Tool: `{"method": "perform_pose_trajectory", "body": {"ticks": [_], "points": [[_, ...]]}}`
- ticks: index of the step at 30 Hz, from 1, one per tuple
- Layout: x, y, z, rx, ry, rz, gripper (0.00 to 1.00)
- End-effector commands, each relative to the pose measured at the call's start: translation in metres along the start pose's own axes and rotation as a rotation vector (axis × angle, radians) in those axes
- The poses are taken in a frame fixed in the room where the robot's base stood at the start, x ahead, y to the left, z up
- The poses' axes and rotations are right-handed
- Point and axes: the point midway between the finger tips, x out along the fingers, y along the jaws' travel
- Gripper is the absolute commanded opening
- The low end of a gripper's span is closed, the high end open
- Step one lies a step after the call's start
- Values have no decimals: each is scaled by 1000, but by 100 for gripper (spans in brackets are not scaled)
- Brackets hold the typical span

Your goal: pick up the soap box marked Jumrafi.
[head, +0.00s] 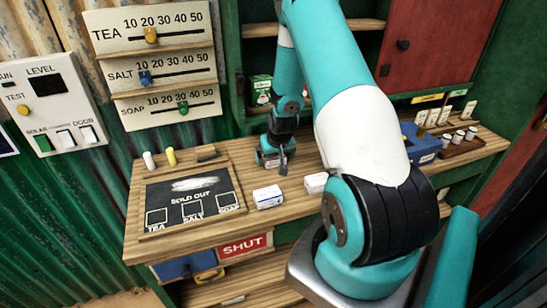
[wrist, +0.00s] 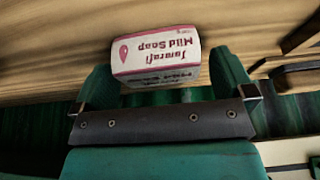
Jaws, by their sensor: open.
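The soap box marked Jumrafi (wrist: 157,48) is white with dark pink edges and print, and its lettering reads upside down in the wrist view. It lies between the two teal fingers of my open gripper (wrist: 163,68), close to the left finger, with a gap on the right. In the head view my gripper (head: 275,160) is low over the back of the wooden counter. I cannot make out the Jumrafi box there.
A white box with a blue side (head: 268,197) and another white box (head: 316,183) lie on the counter (head: 225,165) in front of my gripper. A black price board (head: 190,207) is to the left. A blue container (head: 420,145) and small jars are to the right.

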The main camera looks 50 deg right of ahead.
Motion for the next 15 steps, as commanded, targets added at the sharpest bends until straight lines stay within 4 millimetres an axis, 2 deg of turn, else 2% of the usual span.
{"method": "perform_pose_trajectory", "body": {"ticks": [3,10,15], "points": [[7,0,0,0,1,0,100],[8,0,0,0,2,0,98],[8,0,0,0,1,0,59]]}}
